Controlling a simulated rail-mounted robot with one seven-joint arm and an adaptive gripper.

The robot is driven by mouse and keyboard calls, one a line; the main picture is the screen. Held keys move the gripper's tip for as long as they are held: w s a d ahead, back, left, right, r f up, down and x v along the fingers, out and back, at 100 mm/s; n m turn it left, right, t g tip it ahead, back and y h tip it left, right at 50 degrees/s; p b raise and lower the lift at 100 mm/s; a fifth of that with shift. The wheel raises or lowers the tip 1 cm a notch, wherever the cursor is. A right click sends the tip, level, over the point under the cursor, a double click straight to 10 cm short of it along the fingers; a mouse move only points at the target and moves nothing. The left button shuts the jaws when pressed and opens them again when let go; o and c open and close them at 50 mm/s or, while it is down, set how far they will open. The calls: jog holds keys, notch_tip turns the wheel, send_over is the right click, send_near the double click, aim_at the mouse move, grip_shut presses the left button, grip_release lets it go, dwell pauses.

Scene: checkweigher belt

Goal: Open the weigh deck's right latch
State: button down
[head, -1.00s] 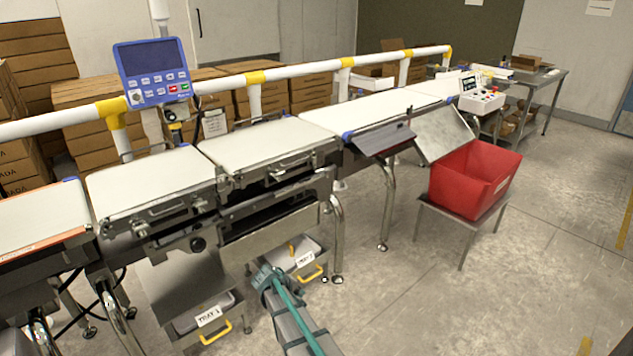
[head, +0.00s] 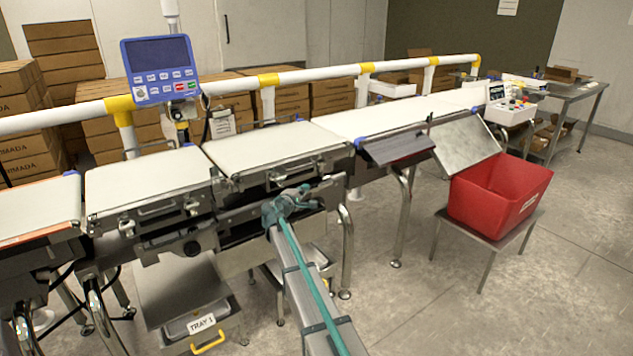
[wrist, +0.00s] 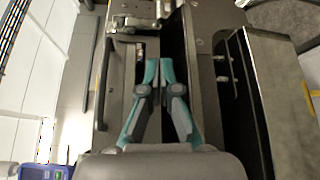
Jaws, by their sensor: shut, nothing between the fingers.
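My gripper (head: 284,203) is at the front of the belt machine, just below the front edge of the right-hand deck (head: 262,146) of the two near decks. In the wrist view, its teal fingers (wrist: 158,68) are shut and hold nothing. They point along the deck's front side. Silver metal fittings (wrist: 137,20), which look like the latch, lie ahead of the fingertips at the top of that view, apart from them. A dark bar handle (wrist: 103,84) lies left of the fingers. My gripper hides part of the frame in the head view, and the latch's state cannot be told.
The left-hand deck (head: 150,184) has its own front fittings. A tray (head: 203,322) with a yellow handle sits below. A blue-framed console (head: 160,68) stands behind. A red bin (head: 497,195) stands on a stand at right. Floor in front is free.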

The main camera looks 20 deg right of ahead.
send_near(324, 171)
jog(key=w+d+f, duration=0.1)
jog(key=w, duration=0.1)
jog(key=w+d+f, duration=0.1)
jog(key=w+f, duration=0.1)
jog(key=shift+d, duration=0.25)
dwell(0.3)
jog(key=shift+a+r+p, duration=0.2)
jog(key=shift+p, duration=0.35)
